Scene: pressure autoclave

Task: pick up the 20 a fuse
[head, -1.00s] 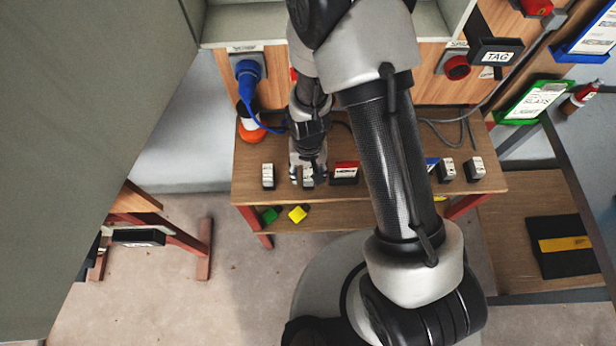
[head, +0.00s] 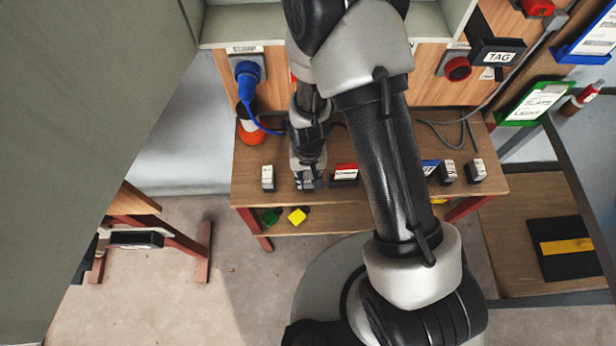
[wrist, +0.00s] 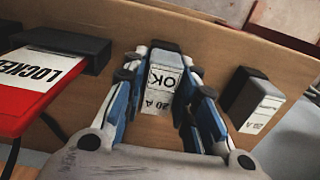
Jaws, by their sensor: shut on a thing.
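A small black block fuse with a white label reading "OK" and "20 A" (wrist: 160,100) sits between the blue-and-grey fingers of my gripper (wrist: 163,75). My gripper is shut on this fuse, low over the wooden bench. In the head view my gripper (head: 307,178) is at the bench's front part, between another fuse and a red box, and mostly hides the held fuse. The other fuse (head: 268,177) stands to its left; in the wrist view this fuse (wrist: 254,100) is on the right, and its label also appears to read "20 A".
The red box marked "LOCKED" (wrist: 35,80) is close beside my gripper; it also shows in the head view (head: 345,172). More fuses (head: 476,170) stand at the right of the bench (head: 285,160). A blue plug (head: 247,75) with its cable is behind.

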